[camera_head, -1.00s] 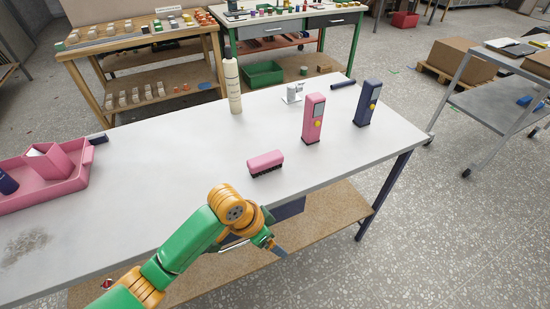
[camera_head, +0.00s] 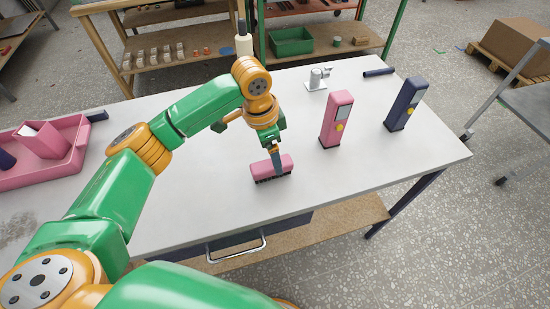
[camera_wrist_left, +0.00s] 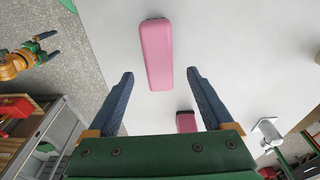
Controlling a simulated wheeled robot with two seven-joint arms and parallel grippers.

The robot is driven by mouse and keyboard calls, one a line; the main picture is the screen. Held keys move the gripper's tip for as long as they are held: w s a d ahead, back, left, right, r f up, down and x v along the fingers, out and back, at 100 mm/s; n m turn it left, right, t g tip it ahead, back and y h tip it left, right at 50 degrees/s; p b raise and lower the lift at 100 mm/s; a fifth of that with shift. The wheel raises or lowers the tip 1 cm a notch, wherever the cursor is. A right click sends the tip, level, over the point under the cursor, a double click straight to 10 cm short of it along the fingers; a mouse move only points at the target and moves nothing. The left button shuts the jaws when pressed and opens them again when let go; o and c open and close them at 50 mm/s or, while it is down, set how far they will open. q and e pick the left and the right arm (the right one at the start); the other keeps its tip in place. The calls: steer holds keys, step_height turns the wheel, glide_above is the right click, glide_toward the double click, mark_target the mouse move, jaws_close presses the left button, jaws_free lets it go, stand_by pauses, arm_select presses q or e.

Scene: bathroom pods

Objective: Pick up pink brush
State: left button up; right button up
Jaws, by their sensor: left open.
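The pink brush (camera_head: 261,169) lies on the white table with its dark bristles down. My left gripper (camera_head: 277,170) is right above it in the head view, pointing down, and a finger covers part of it. In the left wrist view, the open fingers (camera_wrist_left: 160,74) stand on either side of the lower part of the pink brush (camera_wrist_left: 156,50), with a gap on each side. Whether the fingertips have reached the brush's height is unclear. My right gripper (camera_wrist_left: 47,46) shows at the wrist view's upper left, fingers apart and empty, away from the table.
On the table (camera_head: 210,190), a pink dispenser (camera_head: 336,120) and a dark blue one (camera_head: 405,105) stand right of the brush. A grey tap-like fitting (camera_head: 317,79), a dark cylinder (camera_head: 379,72) and a cream bottle (camera_head: 243,45) are behind. A pink tray (camera_head: 75,165) is at left.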

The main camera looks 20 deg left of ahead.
mark_target(271, 164)
arm_select(q)
steer(key=f, duration=0.4)
steer(key=shift+s, duration=0.35)
steer(key=shift+w+f, duration=0.3)
steer(key=shift+w, duration=0.05)
steer(key=shift+s+r, duration=0.1)
steer(key=shift+s, duration=0.1)
steer(key=c, duration=0.9)
steer(key=shift+w, duration=0.1)
jaws_close()
arm_select(e)
steer(key=shift+s+r, duration=0.3)
steer(key=shift+r, duration=0.1)
arm_select(q)
steer(key=shift+r, duration=0.1)
steer(key=shift+r, duration=0.35)
steer(key=s+a+r, duration=0.2)
steer(key=s+r, duration=1)
steer(key=s, duration=0.1)
steer(key=shift+s+a+b, duration=0.35)
steer(key=shift+s+b, duration=0.05)
arm_select(e)
steer(key=shift+f, duration=0.65)
